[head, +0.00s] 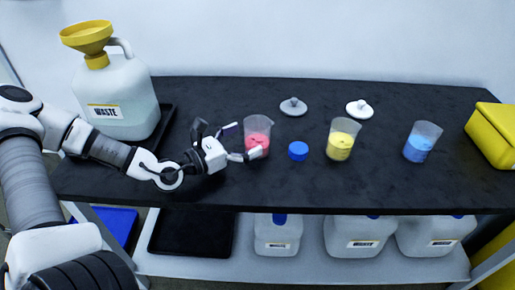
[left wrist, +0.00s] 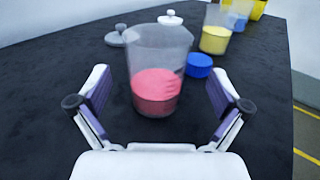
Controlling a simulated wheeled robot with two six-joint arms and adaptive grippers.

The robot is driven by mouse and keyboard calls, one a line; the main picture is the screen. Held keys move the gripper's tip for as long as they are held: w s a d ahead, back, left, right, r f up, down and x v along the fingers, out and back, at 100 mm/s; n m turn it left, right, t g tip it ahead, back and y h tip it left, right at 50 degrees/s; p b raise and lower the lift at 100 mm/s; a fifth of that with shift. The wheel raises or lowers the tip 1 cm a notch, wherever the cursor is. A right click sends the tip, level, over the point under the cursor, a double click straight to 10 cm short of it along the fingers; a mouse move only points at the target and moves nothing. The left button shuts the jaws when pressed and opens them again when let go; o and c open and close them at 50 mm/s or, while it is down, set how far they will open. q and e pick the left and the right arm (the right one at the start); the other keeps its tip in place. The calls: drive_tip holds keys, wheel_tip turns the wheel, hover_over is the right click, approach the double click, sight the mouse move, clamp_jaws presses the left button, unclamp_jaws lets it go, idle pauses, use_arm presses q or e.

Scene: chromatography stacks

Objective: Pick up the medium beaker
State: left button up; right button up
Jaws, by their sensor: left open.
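Three clear beakers stand upright on the black bench: one with red contents (head: 257,133), one with yellow contents (head: 343,139) and one with blue contents (head: 421,142). I cannot tell for sure which is the medium one. My left gripper (head: 243,142) is open, just left of the red beaker. In the left wrist view the gripper (left wrist: 159,95) has its fingers spread wide, with the red beaker (left wrist: 160,60) centred between and a little beyond them. The gap on both sides shows no contact there. In the head view one finger passes in front of the red beaker's lower part. My right gripper is not in view.
A blue cap (head: 298,151) lies close right of the red beaker. Two lids, grey (head: 293,106) and white (head: 359,108), lie behind. A waste jug (head: 118,95) with a yellow funnel (head: 88,37) stands left, a yellow box (head: 493,134) right. More jugs sit on the shelf below.

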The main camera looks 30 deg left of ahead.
sight(247, 139)
use_arm(q)
drive_tip(key=b+x, duration=0.2)
drive_tip(key=x, duration=0.1)
drive_tip(key=shift+w+f, duration=0.3)
drive_tip(key=shift+f, duration=0.1)
drive_tip(key=shift+w+r+b, duration=0.1)
drive_tip(key=shift+w+b, duration=0.05)
drive_tip(key=shift+b, duration=0.15)
drive_tip(key=shift+r, duration=0.2)
drive_tip(key=c, duration=1.4)
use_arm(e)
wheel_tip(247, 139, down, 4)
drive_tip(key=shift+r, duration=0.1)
use_arm(q)
drive_tip(key=shift+o, duration=0.2)
